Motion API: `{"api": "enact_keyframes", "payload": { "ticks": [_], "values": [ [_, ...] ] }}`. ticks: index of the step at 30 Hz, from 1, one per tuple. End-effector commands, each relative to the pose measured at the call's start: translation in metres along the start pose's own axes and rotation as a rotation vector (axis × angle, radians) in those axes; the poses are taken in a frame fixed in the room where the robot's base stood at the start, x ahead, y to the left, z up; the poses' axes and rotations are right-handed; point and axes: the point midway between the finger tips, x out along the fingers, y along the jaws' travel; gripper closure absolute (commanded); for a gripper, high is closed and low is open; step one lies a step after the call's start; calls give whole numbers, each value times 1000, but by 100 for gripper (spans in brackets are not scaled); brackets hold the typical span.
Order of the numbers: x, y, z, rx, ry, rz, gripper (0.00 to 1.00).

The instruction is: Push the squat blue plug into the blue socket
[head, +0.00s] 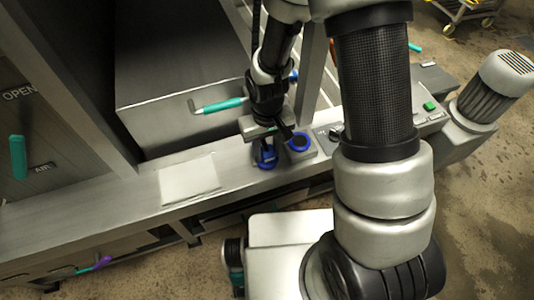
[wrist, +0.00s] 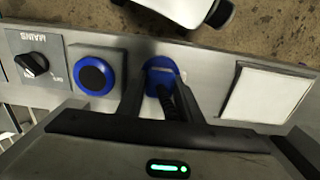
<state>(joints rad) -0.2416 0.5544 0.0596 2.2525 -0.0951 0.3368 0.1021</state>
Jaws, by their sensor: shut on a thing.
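My gripper (head: 266,141) is shut on the squat blue plug (head: 265,158), which sits low over the grey ledge. In the wrist view my gripper (wrist: 158,100) has a finger on each side of the plug (wrist: 160,72), and a black cable runs from it. I cannot tell whether the plug touches the ledge. The blue socket (head: 298,142) is a blue ring with a dark centre on a grey box, just right of the plug. It is clear in the wrist view (wrist: 94,76), left of my fingers and apart from the plug.
A MAINS knob (wrist: 33,64) is beside the socket. A pale flat plate (head: 188,178) lies on the ledge, on the plug's other side. A teal-handled lever (head: 220,105) stands out near my wrist. A green button (head: 429,106) and a motor (head: 495,85) are at right.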

Motion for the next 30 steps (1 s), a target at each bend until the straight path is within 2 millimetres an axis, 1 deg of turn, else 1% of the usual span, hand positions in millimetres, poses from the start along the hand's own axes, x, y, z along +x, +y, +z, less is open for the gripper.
{"api": "enact_keyframes", "payload": {
  "ticks": [2,5,12,15,18,22,30],
  "values": [
    [-3,0,-1,0,2,0,87],
    [-14,0,-1,0,3,0,87],
    [-62,0,-2,1,7,0,87],
    [-80,0,-1,0,5,0,87],
    [-92,0,-1,1,4,0,87],
    [-100,0,0,1,1,0,87],
    [-100,0,0,0,0,0,87]
  ]
}}
